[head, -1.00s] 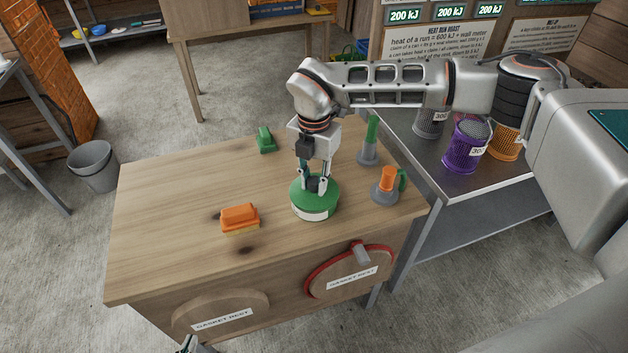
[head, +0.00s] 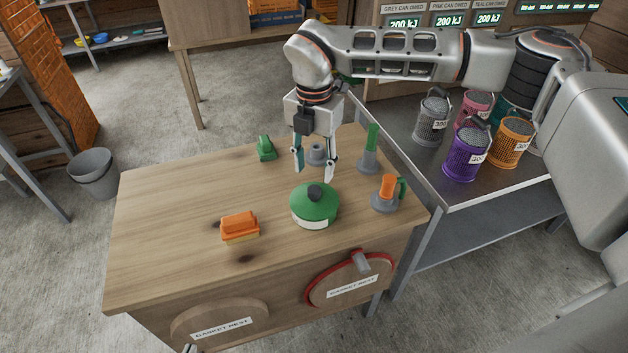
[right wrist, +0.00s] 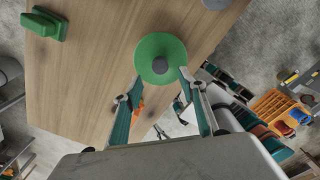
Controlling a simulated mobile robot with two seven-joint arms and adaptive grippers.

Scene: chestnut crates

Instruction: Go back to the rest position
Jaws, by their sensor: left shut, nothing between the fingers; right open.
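My right gripper (head: 315,174) is open and empty in the head view, pointing down above the wooden bench (head: 165,225). A round green-topped canister (head: 314,207) with a dark knob stands upright on the bench just below and in front of its fingertips. In the right wrist view the canister's green top (right wrist: 150,48) shows beyond the open fingers (right wrist: 160,78), with nothing held. Only a small tip of my left gripper (head: 188,348) shows at the bottom edge of the head view; it is shut and empty.
On the bench are an orange-topped brush (head: 239,225), a small green block (head: 266,149) and several grey-based pieces, one with an orange top (head: 388,188). A metal table (head: 420,170) at right carries several coloured cans. A grey bin (head: 95,172) stands at left.

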